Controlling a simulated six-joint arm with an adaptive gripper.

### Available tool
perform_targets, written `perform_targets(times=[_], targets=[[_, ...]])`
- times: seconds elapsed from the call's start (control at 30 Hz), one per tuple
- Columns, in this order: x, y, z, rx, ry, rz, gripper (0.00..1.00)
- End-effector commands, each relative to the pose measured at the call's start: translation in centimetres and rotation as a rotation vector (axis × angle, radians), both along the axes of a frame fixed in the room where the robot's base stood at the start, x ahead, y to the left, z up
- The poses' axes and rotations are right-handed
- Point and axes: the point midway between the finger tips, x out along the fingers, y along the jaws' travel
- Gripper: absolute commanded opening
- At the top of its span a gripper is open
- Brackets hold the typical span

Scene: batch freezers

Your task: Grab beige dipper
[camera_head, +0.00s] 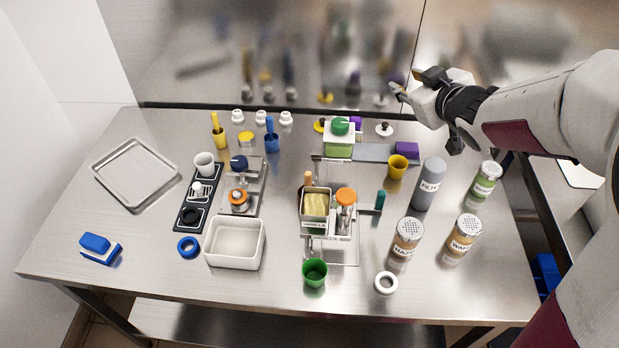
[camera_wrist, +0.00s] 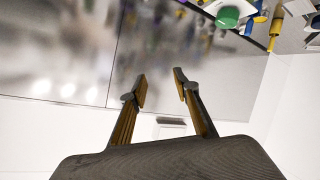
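A small peach-beige upright handle (camera_head: 308,179) shows at the back left corner of a container with pale yellow contents (camera_head: 316,203), near the middle of the table. It may be the beige dipper; its lower part is hidden. My gripper (camera_head: 404,83) is up at the back right, above the table's rear edge and well away from that handle. In the wrist view my gripper (camera_wrist: 160,83) has its two fingers apart with nothing between them. The beige handle cannot be made out in the wrist view.
An orange-topped jar (camera_head: 346,197) stands right of the container, and a teal handle (camera_head: 380,200) further right. A grey bottle (camera_head: 429,184) and shaker jars (camera_head: 407,240) stand on the right. A green-topped box (camera_head: 340,144) is behind. A metal tray (camera_head: 134,173) lies at left.

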Motion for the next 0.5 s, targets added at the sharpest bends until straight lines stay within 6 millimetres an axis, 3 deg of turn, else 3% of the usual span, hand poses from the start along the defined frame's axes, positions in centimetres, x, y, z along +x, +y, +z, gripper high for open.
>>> perform_targets(times=[0.2,0.5], targets=[[2.0,3.3,-2.6,0.038,-0.026,0.162,0.31],[2.4,7.9,-6.5,0.127,-0.038,0.396,0.31]])
